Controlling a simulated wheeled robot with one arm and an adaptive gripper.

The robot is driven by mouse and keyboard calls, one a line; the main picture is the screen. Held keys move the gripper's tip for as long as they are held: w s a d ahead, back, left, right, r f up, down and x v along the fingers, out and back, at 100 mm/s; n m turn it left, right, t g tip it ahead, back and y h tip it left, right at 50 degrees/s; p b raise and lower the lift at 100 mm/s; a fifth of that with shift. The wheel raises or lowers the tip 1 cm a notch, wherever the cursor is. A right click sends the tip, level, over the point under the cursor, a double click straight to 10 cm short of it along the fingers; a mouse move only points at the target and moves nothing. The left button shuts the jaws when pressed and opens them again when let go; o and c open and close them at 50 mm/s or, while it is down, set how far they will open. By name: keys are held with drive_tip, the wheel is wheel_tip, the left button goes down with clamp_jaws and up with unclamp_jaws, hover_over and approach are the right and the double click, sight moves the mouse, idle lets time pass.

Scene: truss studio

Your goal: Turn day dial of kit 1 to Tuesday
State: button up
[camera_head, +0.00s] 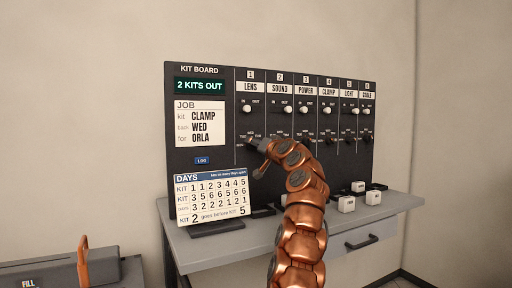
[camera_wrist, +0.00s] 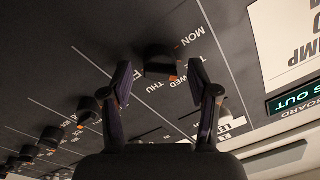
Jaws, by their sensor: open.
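The kit board (camera_head: 205,160) is a dark upright panel with numbered columns; column 1 is headed LENS. My gripper (camera_head: 258,158) is at the lower part of column 1, which it and my arm partly cover. In the wrist view my gripper (camera_wrist: 159,78) is open, one finger on each side of a dark round day dial (camera_wrist: 158,60). Small gaps show beside the dial, so the fingers appear apart from it. Labels MON, WED and THU are readable around it; another is partly hidden. I cannot tell which day its pointer marks.
More dark dials (camera_wrist: 52,135) stand in a row beside this one. White knobs (camera_head: 287,109) sit above them on the board. A grey shelf (camera_head: 395,207) below holds small white blocks (camera_head: 346,204). A DAYS card (camera_head: 211,198) stands at the lower left.

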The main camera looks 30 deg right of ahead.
drive_tip(key=shift+s, duration=0.1)
drive_tip(key=s, duration=1.1)
drive_tip(key=shift+s+a+f, duration=0.25)
drive_tip(key=shift+s, duration=0.15)
idle(0.6)
